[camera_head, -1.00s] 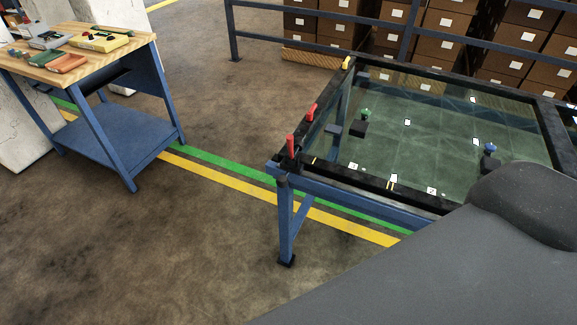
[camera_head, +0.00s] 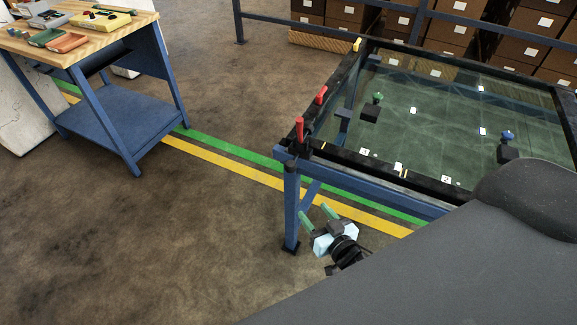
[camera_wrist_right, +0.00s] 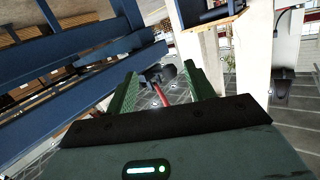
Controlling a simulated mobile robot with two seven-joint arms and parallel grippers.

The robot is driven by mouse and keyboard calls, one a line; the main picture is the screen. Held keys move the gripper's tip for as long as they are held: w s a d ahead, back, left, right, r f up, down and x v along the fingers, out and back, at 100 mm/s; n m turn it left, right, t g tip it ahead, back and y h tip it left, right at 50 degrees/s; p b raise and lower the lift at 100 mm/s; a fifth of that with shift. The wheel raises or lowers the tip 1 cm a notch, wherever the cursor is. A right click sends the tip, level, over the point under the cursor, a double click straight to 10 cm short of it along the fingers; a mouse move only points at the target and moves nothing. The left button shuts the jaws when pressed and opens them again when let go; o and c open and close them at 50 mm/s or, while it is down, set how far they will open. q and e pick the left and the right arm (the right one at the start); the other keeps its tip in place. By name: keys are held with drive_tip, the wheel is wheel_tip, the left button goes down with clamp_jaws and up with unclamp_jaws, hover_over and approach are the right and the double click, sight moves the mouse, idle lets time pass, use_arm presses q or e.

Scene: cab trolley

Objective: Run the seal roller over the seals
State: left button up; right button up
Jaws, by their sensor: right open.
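A glass pane in a black-edged frame (camera_head: 425,180) lies on a blue trolley (camera_head: 291,205). The dark strips along its edges may be the seals. Two red handles (camera_head: 321,95) (camera_head: 299,130) stand at its left edge. No seal roller can be told for sure. My right gripper (camera_head: 317,215) is open with green fingers, low beside the trolley's front leg, apart from the pane. In the right wrist view, the open fingers (camera_wrist_right: 160,72) frame a red-handled dark thing (camera_wrist_right: 160,94) beyond them; no hold on it shows. My left gripper is not in view.
A wooden-topped bench (camera_head: 90,35) with coloured trays and tools stands at the left. A green-knobbed piece (camera_head: 371,110) and a blue-knobbed piece (camera_head: 508,150) show at the pane. Boxes on shelves (camera_head: 460,35) stand behind a blue rail. The floor between bench and trolley is clear.

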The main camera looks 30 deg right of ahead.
drive_tip(key=t, duration=0.2)
approach(294, 171)
drive_tip(key=shift+y, duration=0.3)
drive_tip(key=w, duration=0.4)
drive_tip(key=shift+w, duration=0.1)
drive_tip(key=shift+w+a+b, duration=0.15)
drive_tip(key=shift+w+b, duration=0.1)
drive_tip(key=shift+w, duration=1.65)
drive_tip(key=shift+w+a+b, duration=0.1)
drive_tip(key=shift+w+b, duration=0.1)
drive_tip(key=shift+w, duration=1.7)
clamp_jaws()
